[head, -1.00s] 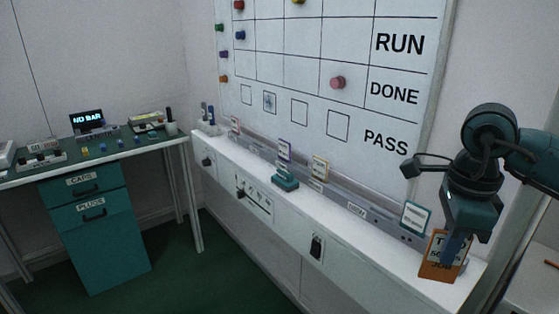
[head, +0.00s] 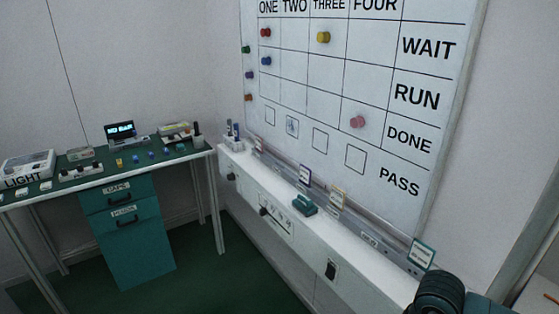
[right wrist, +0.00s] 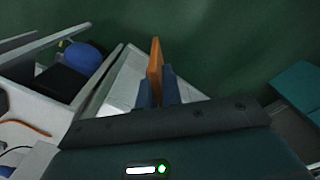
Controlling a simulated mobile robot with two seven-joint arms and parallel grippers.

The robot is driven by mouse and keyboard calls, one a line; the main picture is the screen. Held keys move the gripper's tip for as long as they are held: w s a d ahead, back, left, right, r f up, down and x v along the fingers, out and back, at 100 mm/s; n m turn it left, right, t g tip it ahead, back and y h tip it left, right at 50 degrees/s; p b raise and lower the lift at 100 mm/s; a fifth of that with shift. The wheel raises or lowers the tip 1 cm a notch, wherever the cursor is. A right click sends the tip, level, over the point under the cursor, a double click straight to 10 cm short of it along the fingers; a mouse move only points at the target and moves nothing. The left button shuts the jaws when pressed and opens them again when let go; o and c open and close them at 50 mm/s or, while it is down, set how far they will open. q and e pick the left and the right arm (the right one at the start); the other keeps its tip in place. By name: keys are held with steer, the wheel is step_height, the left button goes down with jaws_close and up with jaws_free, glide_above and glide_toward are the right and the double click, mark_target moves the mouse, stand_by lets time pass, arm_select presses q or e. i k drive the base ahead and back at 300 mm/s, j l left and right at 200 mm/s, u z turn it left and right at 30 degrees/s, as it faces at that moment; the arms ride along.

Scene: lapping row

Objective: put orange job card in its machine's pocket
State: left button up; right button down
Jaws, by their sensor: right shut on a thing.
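My right gripper (right wrist: 157,80) is shut on the orange job card (right wrist: 155,60) in the right wrist view. The card stands up between the fingers, seen nearly edge-on, above a dark green surface. In the head view only a dark part of my right arm shows at the bottom right; the gripper and orange card are out of that view. Small cards stand along the rail under the whiteboard: a purple-edged one (head: 305,175), a yellow-edged one (head: 337,197) and a teal-edged one (head: 421,253). My left gripper is not in view.
The whiteboard (head: 385,95) has columns ONE to FOUR and rows WAIT, RUN, DONE, PASS, with coloured magnets. A white ledge (head: 285,205) runs below it, with a teal object (head: 304,205) on top. A green-topped bench (head: 105,172) with teal drawers stands left. The green floor between is clear.

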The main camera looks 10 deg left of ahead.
mark_target(376, 276)
steer(key=i+j, duration=2)
steer(key=j, duration=0.15)
